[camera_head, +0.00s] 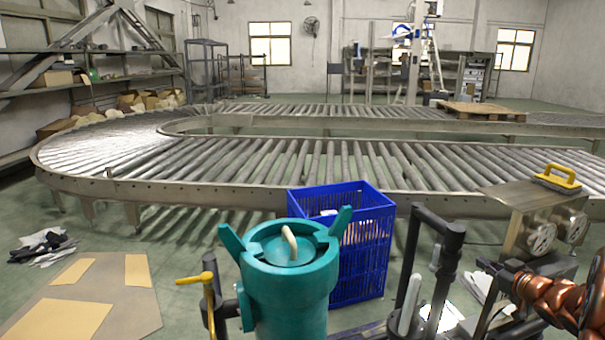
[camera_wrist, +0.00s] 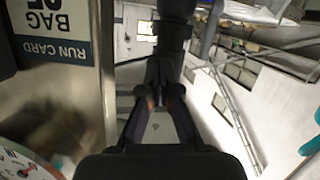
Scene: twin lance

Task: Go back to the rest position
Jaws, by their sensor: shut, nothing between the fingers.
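My gripper (camera_wrist: 165,92) shows in the wrist view, its dark fingers coming together in the middle of the picture. It is shut, and I see nothing held between the fingers. The wrist view looks past it at an upside-down, tilted room. In the head view I cannot make out the gripper clearly. A copper-coloured jointed part (camera_head: 550,296) reaches in at the lower right edge there; I cannot tell from the picture what it belongs to.
A teal lidded vessel (camera_head: 288,290), a blue crate (camera_head: 365,262) and a steel box with a yellow handle (camera_head: 556,179) stand in front of a roller conveyor (camera_head: 240,200). A run card sign (camera_wrist: 52,30) and a dial (camera_wrist: 25,165) are close on the wrist view's left.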

